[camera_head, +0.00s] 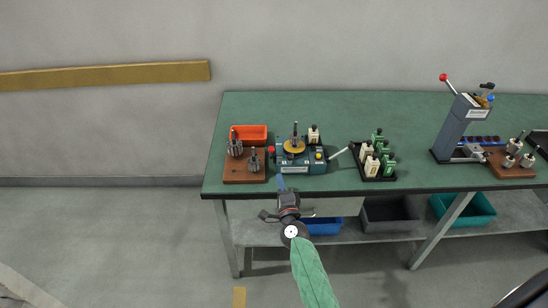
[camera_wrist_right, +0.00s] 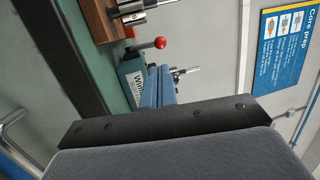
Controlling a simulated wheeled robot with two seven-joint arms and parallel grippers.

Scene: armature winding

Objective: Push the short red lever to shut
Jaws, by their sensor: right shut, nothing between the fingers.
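The short red lever (camera_head: 271,150), a red ball on a short dark stem, sticks out at the left end of the teal winding machine (camera_head: 312,168). In the right wrist view the red ball (camera_wrist_right: 160,42) and its stem show just beyond my fingers. My right gripper (camera_head: 281,183) is shut and empty at the table's front edge, in front of the machine's left part. Its blue fingertips (camera_wrist_right: 160,86) appear close together, partly covering the machine's label (camera_wrist_right: 138,88). The fingers look apart from the lever. My left gripper is out of view.
A brown board (camera_head: 245,178) with armatures stands left of the machine, with an orange bin (camera_head: 249,132) behind. A black tray (camera_head: 380,177) of green and cream parts stands right. A grey press (camera_head: 456,125) with a taller red-knobbed lever (camera_head: 443,77) is farther right.

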